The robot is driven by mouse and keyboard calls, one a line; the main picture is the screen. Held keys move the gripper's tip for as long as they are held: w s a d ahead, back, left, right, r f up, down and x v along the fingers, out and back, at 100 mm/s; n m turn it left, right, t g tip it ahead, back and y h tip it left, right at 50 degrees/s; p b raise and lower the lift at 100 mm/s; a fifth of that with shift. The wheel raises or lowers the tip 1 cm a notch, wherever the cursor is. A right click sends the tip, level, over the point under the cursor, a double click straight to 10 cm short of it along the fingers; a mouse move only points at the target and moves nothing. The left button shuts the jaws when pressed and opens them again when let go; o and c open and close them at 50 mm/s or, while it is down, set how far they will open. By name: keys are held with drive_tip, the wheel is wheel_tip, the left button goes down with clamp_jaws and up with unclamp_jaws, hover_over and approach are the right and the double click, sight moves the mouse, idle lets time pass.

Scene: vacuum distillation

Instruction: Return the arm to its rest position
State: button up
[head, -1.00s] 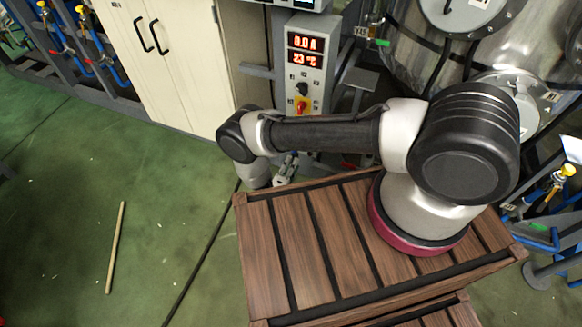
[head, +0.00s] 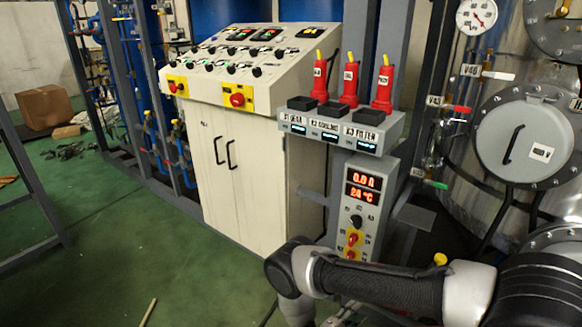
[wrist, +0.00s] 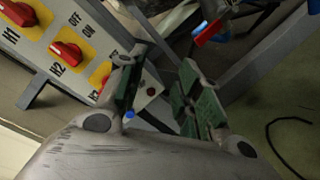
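My arm (head: 375,284) is bent and crosses the bottom right of the head view. Its far end drops below the picture edge, so my gripper is hidden there. In the wrist view my gripper (wrist: 164,78) has its two green-padded fingers apart, with nothing held between them. Beyond the fingers stands a grey control box with red rotary switches on yellow plates, such as the red switch (wrist: 66,54). The gap between fingers and box cannot be judged.
The grey control box (head: 376,187) with red digits stands behind my arm. A white cabinet (head: 245,170) with a sloped button panel is to its left. A metal vessel (head: 474,205) with a round hatch is at right. Green floor (head: 110,240) is open at left.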

drive_tip(key=s+d+r+m+g+y, duration=0.15)
drive_tip(key=r+g, duration=0.35)
drive_tip(key=r, duration=0.7)
drive_tip(key=s+d+r+m+g+y, duration=0.1)
drive_tip(key=s+d+r+m+g, duration=0.15)
drive_tip(key=r+g, duration=0.7)
drive_tip(key=s+d+r+m+g+y, duration=0.1)
drive_tip(key=r+m+g+y, duration=0.15)
drive_tip(key=r, duration=1.35)
drive_tip(key=s+d+r+m+t+y, duration=0.2)
drive_tip(key=s+d+r+t, duration=0.1)
drive_tip(key=r, duration=0.6)
drive_tip(key=s+d+r+m+t+y, duration=0.3)
drive_tip(key=s+r, duration=0.3)
drive_tip(key=r, duration=0.3)
drive_tip(key=s+d+r+m+t+y, duration=0.2)
drive_tip(key=s+r+m+t+y, duration=0.1)
drive_tip(key=r, duration=0.7)
drive_tip(key=shift+s+d+t, duration=0.4)
drive_tip(key=shift+s+t, duration=0.1)
drive_tip(key=shift+s, duration=0.55)
drive_tip(key=shift+r, duration=0.1)
